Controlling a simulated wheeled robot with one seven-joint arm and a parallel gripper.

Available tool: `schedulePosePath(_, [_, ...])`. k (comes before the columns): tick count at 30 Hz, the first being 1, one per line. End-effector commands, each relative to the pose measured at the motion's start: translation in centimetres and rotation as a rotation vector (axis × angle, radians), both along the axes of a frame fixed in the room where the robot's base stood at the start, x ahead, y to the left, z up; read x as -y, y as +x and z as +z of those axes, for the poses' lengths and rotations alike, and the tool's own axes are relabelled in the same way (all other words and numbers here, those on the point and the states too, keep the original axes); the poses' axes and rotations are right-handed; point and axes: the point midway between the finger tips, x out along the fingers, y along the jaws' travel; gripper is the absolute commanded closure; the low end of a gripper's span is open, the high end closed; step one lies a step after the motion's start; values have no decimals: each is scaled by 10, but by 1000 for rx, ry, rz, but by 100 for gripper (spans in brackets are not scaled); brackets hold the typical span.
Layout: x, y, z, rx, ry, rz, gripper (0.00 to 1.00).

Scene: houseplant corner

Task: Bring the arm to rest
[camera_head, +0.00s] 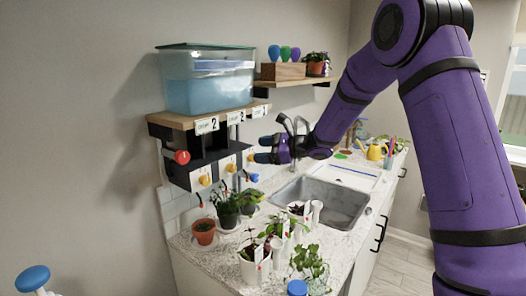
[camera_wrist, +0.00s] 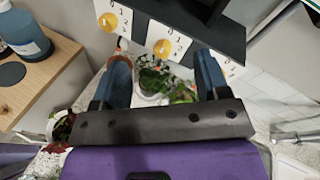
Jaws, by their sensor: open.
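My purple arm (camera_head: 452,150) reaches in from the right in the head view and bends down to the left. My gripper (camera_head: 262,149) is in front of the black valve box under the water tank, above the counter. In the wrist view my gripper (camera_wrist: 165,78) shows two blue fingers spread well apart, with nothing held between them. A green potted plant (camera_wrist: 158,82) shows below and between the fingers. Whether the fingers touch the box cannot be told.
A blue-filled tank (camera_head: 208,82) stands on a wooden shelf. The black valve box (camera_head: 205,155) has a red knob (camera_head: 182,157) and yellow knobs. Potted plants (camera_head: 228,208) crowd the counter beside the sink (camera_head: 335,200). A yellow watering can (camera_head: 375,152) stands farther back. Floor (camera_head: 402,258) is clear.

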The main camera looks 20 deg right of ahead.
Motion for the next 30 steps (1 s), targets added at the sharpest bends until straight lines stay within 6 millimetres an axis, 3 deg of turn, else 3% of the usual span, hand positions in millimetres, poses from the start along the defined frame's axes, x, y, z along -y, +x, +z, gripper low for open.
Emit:
schedulePosePath(7, [-2, -6, 6, 10, -18, 16, 32])
schedulePosePath(11, [-9, -33, 24, 52, -102, 85, 32])
schedulePosePath(21, [-20, -157, 74, 238, -492, 372, 32])
schedulePosePath(30, [-4, -263, 92, 407, -861, 601, 32])
